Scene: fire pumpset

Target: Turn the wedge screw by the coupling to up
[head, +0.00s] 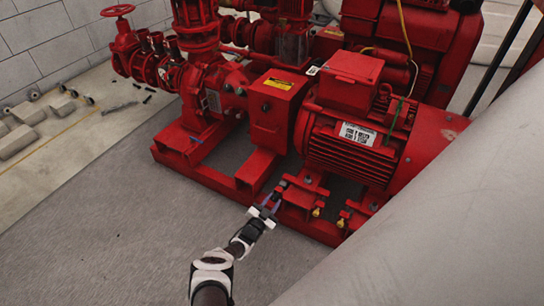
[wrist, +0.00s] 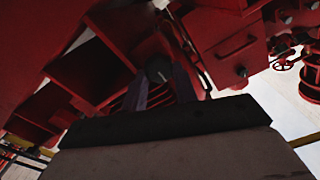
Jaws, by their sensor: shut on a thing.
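My gripper (head: 274,200) reaches in from the lower front to the base frame, at the motor's foot on the coupling side. In the wrist view its two fingers (wrist: 160,92) are closed on a dark, round-headed wedge screw (wrist: 158,70). In the head view the dark screw (head: 282,185) shows just past the fingertips. Which way the screw is turned cannot be told. The red coupling guard (head: 272,112) with a yellow label stands above and behind, between pump and motor. The coupling itself is hidden.
The red motor (head: 350,140) stands right of the guard. Two yellow-tipped fittings (head: 316,212) sit on the frame to the right of my gripper. The pump (head: 212,95) is at left. A large pale surface (head: 430,230) fills the lower right. The grey floor (head: 110,220) at left is clear.

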